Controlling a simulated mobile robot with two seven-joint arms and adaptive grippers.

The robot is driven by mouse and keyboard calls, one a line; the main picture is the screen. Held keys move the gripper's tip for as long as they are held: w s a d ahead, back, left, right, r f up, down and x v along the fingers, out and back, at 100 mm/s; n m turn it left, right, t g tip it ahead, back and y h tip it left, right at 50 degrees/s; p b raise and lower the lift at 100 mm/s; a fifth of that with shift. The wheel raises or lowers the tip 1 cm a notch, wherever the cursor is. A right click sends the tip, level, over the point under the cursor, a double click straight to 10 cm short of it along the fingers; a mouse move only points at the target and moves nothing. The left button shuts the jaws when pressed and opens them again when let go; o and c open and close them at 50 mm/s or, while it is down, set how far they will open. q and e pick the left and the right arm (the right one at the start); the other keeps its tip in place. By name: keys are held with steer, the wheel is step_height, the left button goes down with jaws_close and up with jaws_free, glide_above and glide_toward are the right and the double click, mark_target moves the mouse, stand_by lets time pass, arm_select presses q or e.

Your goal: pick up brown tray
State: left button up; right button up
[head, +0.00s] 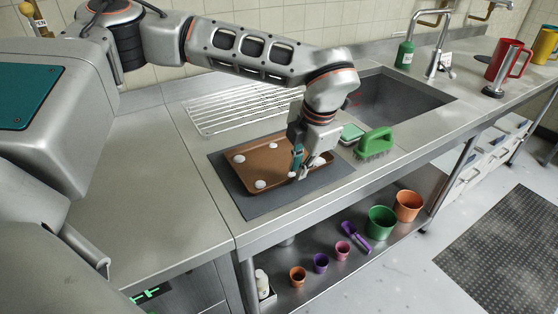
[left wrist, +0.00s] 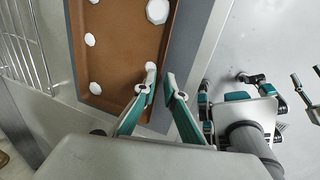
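The brown tray (head: 245,176) lies over a dark grey mat (head: 227,196) on the steel counter, with several white lumps on it. My left gripper (head: 299,176) is at the tray's front right edge, pointing down. In the left wrist view the tray (left wrist: 118,50) fills the upper middle. The left gripper's fingers (left wrist: 159,86) are drawn close together, one on each side of the tray's rim, which they seem to grip. Whether the tray is lifted at all is hard to tell. My right gripper (left wrist: 240,100) shows in the left wrist view, fingers spread and empty.
A wire rack (head: 240,106) lies behind the tray. A green brush (head: 375,143) and a small green-edged item (head: 352,133) stand to its right, near the sink (head: 400,97). Pots, including a green one (head: 380,222), stand on the lower shelf. Counter at left is clear.

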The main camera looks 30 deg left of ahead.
arm_select(q)
steer(key=shift+x, duration=1.2)
jaws_close()
steer(key=shift+w+r, duration=0.1)
steer(key=shift+r, duration=0.15)
steer(key=shift+r, duration=0.65)
step_height(320, 180, up, 19)
steer(key=p, duration=0.1)
steer(key=shift+f+p, duration=0.25)
steer(key=shift+p, duration=0.1)
